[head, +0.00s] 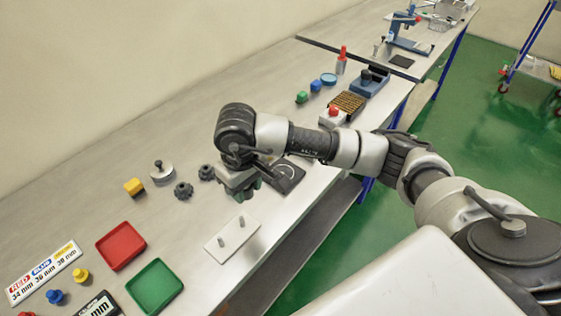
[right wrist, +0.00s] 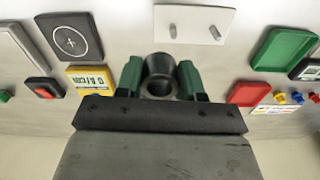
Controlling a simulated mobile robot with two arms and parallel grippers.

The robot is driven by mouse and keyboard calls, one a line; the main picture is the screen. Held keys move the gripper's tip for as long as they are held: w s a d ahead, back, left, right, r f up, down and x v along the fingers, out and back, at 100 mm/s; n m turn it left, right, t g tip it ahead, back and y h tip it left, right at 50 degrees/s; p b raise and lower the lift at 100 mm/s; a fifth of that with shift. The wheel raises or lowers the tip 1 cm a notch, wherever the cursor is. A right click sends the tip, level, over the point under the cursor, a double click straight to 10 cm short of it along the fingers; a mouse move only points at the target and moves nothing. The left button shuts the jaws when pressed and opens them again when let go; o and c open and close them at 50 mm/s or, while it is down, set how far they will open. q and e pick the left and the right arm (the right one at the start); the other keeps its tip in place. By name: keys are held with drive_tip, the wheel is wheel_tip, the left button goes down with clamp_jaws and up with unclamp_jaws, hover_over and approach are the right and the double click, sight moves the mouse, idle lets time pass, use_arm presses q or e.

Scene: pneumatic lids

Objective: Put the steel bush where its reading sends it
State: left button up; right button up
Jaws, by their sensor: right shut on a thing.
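The steel bush (right wrist: 160,76) is a dark grey ring between the two green fingers of my right gripper (right wrist: 160,82) in the right wrist view. The gripper is shut on it. In the head view the right gripper (head: 243,186) is over the bench between the pin plate and the black pad, and the bush is hidden. A yellow device with a display (right wrist: 91,79) lies left of the gripper in the right wrist view; its digits are unclear. A sign (head: 44,272) reads RED, BLUE and a yellow word above mm values. My left gripper is not in view.
A red tray (head: 121,246), a green tray (head: 155,287) and a white two-pin plate (head: 232,238) lie left of the gripper. Coloured knobs (head: 80,277) stand beside the sign. A black pad with a circle (head: 287,178) is close right. Dark knobbed parts (head: 183,190) sit behind.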

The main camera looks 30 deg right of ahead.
sight(241, 217)
drive_tip(key=shift+s+a, duration=0.1)
drive_tip(key=shift+a, duration=0.95)
drive_tip(key=shift+f, duration=0.2)
wheel_tip(241, 217, down, 3)
drive_tip(key=b, duration=0.3)
drive_tip(key=shift+r+b, duration=0.2)
drive_tip(key=shift+b, duration=0.15)
wheel_tip(241, 217, down, 3)
drive_tip(key=b, duration=0.3)
drive_tip(key=shift+f+b, duration=0.2)
drive_tip(key=shift+b, duration=0.2)
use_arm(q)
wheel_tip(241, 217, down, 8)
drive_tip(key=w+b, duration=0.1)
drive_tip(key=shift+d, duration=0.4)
use_arm(e)
drive_tip(key=shift+f, duration=0.2)
use_arm(q)
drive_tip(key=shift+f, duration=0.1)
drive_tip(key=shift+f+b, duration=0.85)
drive_tip(key=shift+b, duration=0.25)
